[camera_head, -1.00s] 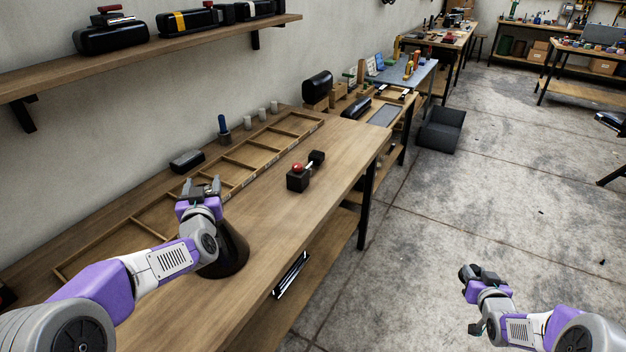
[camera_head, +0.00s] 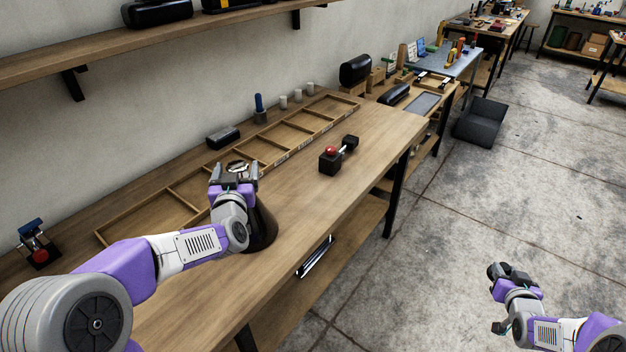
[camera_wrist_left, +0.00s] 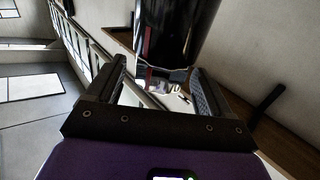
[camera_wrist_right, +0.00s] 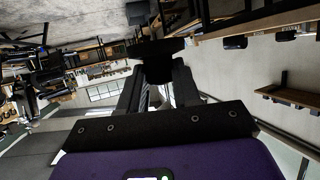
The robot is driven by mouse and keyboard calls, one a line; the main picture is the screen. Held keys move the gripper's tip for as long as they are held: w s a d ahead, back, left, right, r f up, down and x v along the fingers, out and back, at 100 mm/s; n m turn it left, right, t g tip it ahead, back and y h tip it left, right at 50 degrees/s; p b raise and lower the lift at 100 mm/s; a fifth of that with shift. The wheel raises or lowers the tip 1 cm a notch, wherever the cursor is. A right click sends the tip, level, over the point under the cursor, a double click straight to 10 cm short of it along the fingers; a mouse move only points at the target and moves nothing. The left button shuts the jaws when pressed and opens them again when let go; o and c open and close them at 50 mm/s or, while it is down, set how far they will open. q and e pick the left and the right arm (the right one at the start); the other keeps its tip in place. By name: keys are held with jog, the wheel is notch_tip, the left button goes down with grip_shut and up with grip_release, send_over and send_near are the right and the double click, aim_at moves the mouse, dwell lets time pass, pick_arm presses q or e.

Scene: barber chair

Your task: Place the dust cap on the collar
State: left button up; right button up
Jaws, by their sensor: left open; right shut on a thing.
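My left gripper (camera_head: 237,168) is open at the top of a dark, glossy cone-shaped body (camera_head: 262,228) on the bench. In the left wrist view its open fingers (camera_wrist_left: 158,88) lie either side of the lower end of a glossy black cylinder (camera_wrist_left: 178,30), with a shiny edge between them. I cannot tell whether they touch it. I cannot identify the collar for certain. My right gripper (camera_head: 512,270) is out over the floor, well right of the bench. It is shut on a dark, disc-like piece, possibly the dust cap (camera_wrist_right: 158,47), which spreads wider than the fingers.
A wooden divided tray (camera_head: 208,212) runs along the bench. A black block with a red ball (camera_head: 330,160) stands right of it. A small red-and-blue device (camera_head: 38,248) sits at the left. A wall shelf (camera_head: 110,47) hangs above.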

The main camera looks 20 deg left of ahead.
pick_arm(q)
jog(key=v, duration=0.8)
jog(key=shift+s+d+p, duration=0.15)
jog(key=shift+s+p, duration=0.1)
jog(key=shift+p, duration=0.2)
pick_arm(e)
jog(key=shift+r, duration=0.5)
